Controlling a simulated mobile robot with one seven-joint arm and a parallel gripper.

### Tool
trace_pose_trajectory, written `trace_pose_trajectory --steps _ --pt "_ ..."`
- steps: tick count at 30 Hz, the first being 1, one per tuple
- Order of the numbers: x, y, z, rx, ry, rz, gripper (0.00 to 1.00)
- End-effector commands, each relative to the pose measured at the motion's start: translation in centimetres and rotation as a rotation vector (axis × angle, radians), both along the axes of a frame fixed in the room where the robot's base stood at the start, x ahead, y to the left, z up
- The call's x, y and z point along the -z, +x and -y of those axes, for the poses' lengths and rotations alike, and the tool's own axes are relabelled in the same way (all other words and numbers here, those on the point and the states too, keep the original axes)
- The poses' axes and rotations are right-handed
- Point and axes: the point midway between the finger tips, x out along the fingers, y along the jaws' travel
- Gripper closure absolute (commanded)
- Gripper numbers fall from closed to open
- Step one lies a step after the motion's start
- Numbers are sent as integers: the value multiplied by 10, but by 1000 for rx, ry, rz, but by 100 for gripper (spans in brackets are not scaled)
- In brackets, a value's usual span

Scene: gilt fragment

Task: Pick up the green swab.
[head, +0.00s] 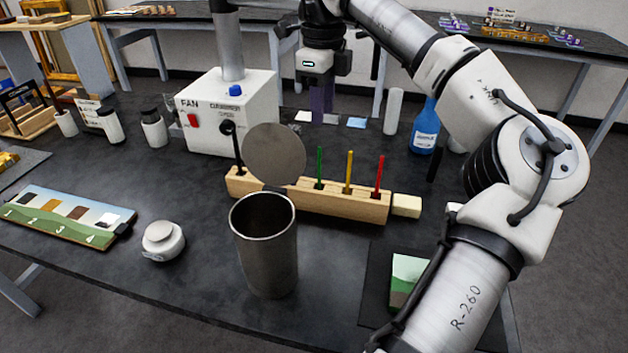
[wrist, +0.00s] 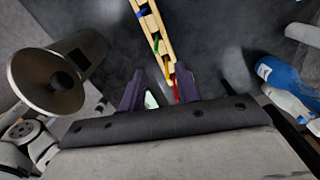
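The green swab (head: 320,167) stands upright in a long wooden block (head: 345,206), with the yellow swab (head: 348,173) and red swab (head: 379,176) to its right. In the wrist view, the green swab (wrist: 155,45) is beyond the fingertips, farther up the block than yellow and red. A blue one (wrist: 142,13) shows farther along. My gripper (head: 322,103) hangs above and behind the block, fingers pointing down, apart from the swabs. In the wrist view its purple fingers (wrist: 160,88) are spread with nothing held between them.
A metal canister (head: 266,250) with a raised round lid (head: 274,155) stands in front of the block's left part. A white fan box (head: 228,112) is behind left, a blue bottle (head: 425,127) behind right. A white jar (head: 162,241) sits front left.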

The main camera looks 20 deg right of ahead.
Motion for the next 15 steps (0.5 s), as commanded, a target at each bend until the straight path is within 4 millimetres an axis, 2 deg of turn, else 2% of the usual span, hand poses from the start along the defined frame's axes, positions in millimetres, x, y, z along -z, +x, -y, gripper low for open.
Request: trace_pose_trajectory --steps 9,15 --pt "58 0 -1 -4 6 -1 67" --pt "77 0 -2 -3 6 1 67"
